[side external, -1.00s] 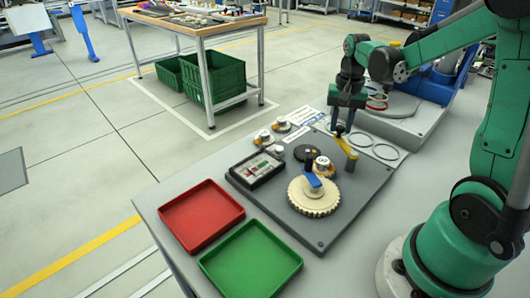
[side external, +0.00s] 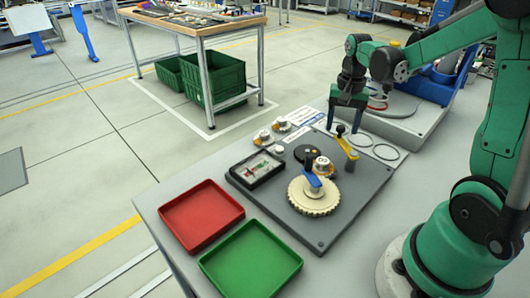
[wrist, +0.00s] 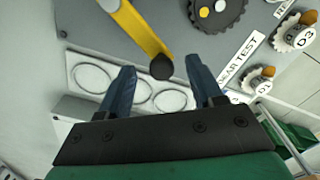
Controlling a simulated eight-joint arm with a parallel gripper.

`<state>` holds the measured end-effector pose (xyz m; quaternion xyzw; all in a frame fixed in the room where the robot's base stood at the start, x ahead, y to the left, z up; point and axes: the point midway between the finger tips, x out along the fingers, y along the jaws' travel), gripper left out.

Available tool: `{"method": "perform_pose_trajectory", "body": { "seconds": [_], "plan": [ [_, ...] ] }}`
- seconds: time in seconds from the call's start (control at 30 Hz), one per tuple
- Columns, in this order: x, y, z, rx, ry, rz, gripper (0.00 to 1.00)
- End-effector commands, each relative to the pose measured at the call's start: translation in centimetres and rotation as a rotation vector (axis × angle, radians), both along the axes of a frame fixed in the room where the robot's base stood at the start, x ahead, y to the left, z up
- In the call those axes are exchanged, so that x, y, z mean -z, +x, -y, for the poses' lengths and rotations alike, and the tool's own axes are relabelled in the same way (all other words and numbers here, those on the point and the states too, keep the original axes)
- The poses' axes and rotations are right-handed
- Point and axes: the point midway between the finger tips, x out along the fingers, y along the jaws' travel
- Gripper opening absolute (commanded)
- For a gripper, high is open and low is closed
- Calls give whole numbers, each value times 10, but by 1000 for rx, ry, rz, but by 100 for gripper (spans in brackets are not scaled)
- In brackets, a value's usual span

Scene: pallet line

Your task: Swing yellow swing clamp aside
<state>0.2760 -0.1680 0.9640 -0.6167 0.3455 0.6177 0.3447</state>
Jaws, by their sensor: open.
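The yellow swing clamp (side external: 348,148) stands on the grey fixture plate (side external: 350,205), with a dark knob at its far end. In the wrist view its yellow arm (wrist: 145,30) comes in from the top, and the dark knob (wrist: 161,67) lies between my finger tips in the picture. My gripper (side external: 343,125) is open and empty, pointing down over the plate's back edge by the knob. Its two blue fingers (wrist: 160,72) appear on either side of the knob. I see no contact, and the height gap is hard to judge.
A cream gear (side external: 314,200) with a blue clamp (side external: 313,180) sits on the plate. A dark disc (side external: 307,153), a framed box (side external: 257,168) and small round parts stand nearby. A red tray (side external: 202,215) and green tray (side external: 250,260) lie at the front left.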

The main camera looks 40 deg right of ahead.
Motion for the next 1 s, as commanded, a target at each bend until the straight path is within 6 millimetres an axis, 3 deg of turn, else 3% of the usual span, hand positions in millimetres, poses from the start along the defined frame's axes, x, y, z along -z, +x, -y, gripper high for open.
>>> {"method": "perform_pose_trajectory", "body": {
  "seconds": [0.17, 0.53, 1.0],
  "plan": [
    [-9, 1, 0, -1, 1, 1, 59],
    [-52, 0, 0, 0, 0, 0, 59],
    [-58, 1, -7, -34, -10, 17, 59]
  ]
}}
